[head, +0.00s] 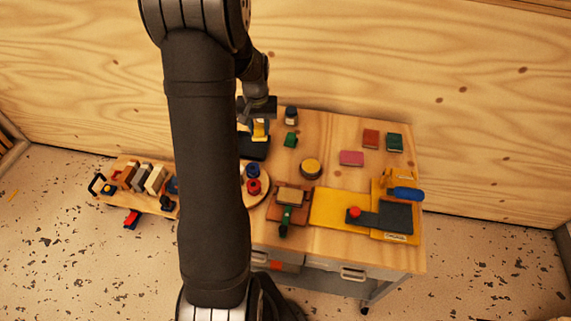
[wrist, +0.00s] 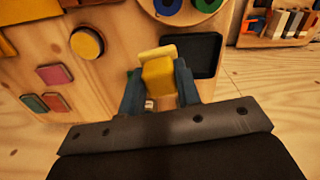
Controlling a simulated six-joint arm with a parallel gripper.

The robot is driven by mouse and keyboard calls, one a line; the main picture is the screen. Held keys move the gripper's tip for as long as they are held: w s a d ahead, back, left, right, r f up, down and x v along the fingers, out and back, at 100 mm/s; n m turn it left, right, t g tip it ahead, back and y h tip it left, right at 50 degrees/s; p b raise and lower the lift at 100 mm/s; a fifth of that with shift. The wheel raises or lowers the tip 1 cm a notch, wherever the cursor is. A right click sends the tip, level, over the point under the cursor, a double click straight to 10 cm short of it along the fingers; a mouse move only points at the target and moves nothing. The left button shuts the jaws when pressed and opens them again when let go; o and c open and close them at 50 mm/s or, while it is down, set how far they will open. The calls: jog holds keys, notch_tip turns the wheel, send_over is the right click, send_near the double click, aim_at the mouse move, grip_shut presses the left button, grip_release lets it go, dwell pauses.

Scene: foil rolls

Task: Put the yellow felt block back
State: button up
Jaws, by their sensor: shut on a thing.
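The yellow felt block (wrist: 159,82) is between the two fingers of my gripper (wrist: 158,92), with a paler yellow end on its far side. A dark shallow tray (wrist: 205,54) lies close by on the table, just right of the block in the wrist view. In the head view the tray (head: 254,149) appears just under the block. I cannot tell whether the block touches it.
A green block (head: 290,140) and a dark-lidded jar (head: 291,115) stand close to the right. A round yellow-topped piece (head: 310,168) and a pink block (head: 351,158) lie farther right. A rack of blocks (head: 145,179) is at left. My arm hides part of the table.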

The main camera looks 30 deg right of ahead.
jog(key=s+d+f+m, duration=0.1)
jog(key=s+d+f, duration=0.1)
jog(key=s+d, duration=0.4)
jog(key=s+d+f+m, duration=0.15)
jog(key=s+d, duration=0.25)
jog(key=s, duration=0.5)
jog(key=shift+n, duration=0.25)
jog(key=w+a+f, duration=0.1)
jog(key=w+f, duration=0.1)
jog(key=w, duration=0.1)
jog(key=w+a+f, duration=0.1)
jog(key=w+f, duration=0.2)
jog(key=w, duration=0.1)
jog(key=w+a+f, duration=0.1)
jog(key=w+f, duration=0.1)
jog(key=w, duration=0.2)
jog(key=shift+a+f, duration=0.1)
jog(key=shift+f, duration=0.05)
jog(key=shift+w+f, duration=0.1)
jog(key=shift+f, duration=1.9)
jog(key=shift+f, duration=0.15)
jog(key=o, duration=0.9)
